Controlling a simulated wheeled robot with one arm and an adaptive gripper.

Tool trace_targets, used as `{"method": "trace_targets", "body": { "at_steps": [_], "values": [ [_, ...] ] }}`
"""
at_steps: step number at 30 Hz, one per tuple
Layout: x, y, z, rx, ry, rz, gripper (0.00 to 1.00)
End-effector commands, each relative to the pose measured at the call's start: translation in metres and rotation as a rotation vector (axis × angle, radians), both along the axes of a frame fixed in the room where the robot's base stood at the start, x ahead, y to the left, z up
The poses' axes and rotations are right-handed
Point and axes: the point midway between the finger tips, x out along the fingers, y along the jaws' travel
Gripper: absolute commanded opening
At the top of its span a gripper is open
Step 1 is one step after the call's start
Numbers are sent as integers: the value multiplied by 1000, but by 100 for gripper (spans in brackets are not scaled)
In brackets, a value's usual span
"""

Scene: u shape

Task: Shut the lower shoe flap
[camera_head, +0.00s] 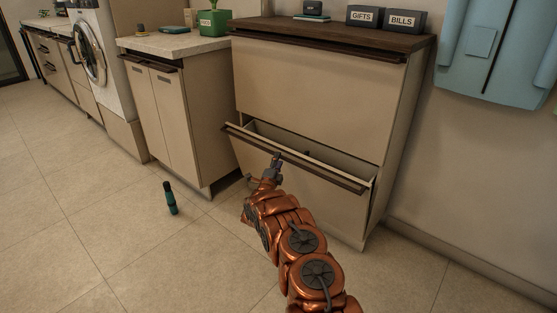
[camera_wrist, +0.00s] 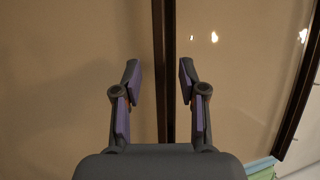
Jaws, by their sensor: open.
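The beige shoe cabinet has two flaps. The lower shoe flap (camera_head: 315,196) is tilted open, with its top edge out toward me and a dark handle strip (camera_head: 300,160) along that edge. A dark gap shows behind it. The upper flap (camera_head: 310,92) looks shut. My gripper (camera_head: 277,158) is at the lower flap's top edge, near the handle strip; I cannot tell whether it touches. In the wrist view my gripper (camera_wrist: 158,75) is open, its two fingers on either side of a dark vertical strip (camera_wrist: 164,60), with nothing held between them.
A low cabinet (camera_head: 168,110) with a plant pot (camera_head: 212,22) is left of the shoe cabinet. Boxes marked GIFTS (camera_head: 365,16) and BILLS (camera_head: 405,20) stand on top.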

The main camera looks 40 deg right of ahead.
Motion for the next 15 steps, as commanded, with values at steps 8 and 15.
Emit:
{"method": "trace_targets", "body": {
  "at_steps": [8,15],
  "values": [
    [-17,25,-8,1,5,2,42],
    [-33,47,-13,-1,2,1,42]
  ]
}}
